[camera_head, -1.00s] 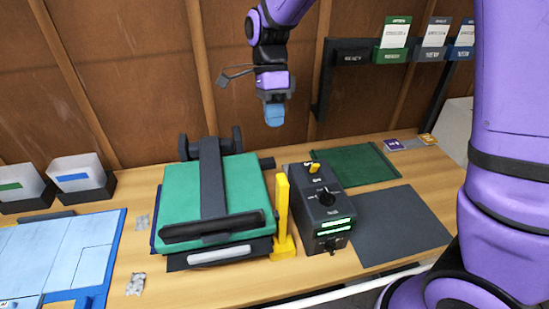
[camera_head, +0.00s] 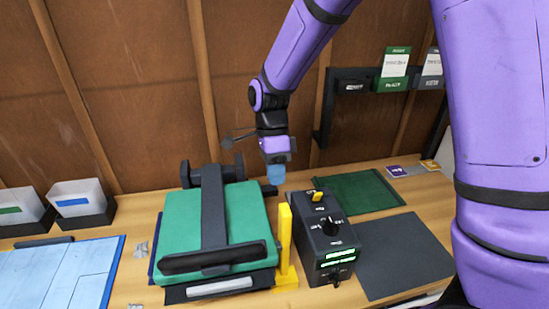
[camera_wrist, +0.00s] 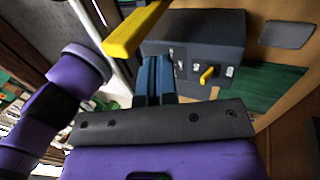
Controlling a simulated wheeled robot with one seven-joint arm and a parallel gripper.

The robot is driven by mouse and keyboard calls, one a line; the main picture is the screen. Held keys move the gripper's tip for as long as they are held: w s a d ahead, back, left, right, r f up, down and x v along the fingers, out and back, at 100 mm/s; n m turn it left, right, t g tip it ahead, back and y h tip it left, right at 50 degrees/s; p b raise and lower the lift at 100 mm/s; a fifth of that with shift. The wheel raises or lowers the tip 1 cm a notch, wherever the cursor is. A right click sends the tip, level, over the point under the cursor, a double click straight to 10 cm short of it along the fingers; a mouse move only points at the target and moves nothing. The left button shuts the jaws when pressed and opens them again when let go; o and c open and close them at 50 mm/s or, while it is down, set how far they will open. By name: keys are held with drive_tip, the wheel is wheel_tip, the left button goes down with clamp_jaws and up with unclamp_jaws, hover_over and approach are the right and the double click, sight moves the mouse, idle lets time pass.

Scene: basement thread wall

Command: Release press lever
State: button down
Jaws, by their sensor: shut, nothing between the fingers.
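The press (camera_head: 215,230) has a green top plate and a dark bar lying lengthwise over it, with a dark crosswise handle (camera_head: 222,258) at its front. The bar looks lowered onto the plate. A yellow upright lever (camera_head: 286,245) stands at the press's right side; its yellow end also shows in the wrist view (camera_wrist: 133,32). My gripper (camera_head: 276,174) hangs with blue fingers behind the lever, above the table near the press's back right corner. In the wrist view its fingers (camera_wrist: 155,75) are together and empty, beside the yellow piece. Contact with the lever cannot be told.
A dark control box (camera_head: 325,240) with a yellow switch, a knob and lit green displays stands right of the lever. A green mat (camera_head: 357,193) and a dark grey mat (camera_head: 405,250) lie farther right. White-and-black bins (camera_head: 80,203) and a blue board (camera_head: 65,275) are at left.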

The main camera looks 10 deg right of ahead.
drive_tip(key=s+f, duration=0.3)
drive_tip(key=s, duration=0.2)
drive_tip(key=shift+s, duration=0.15)
idle(0.3)
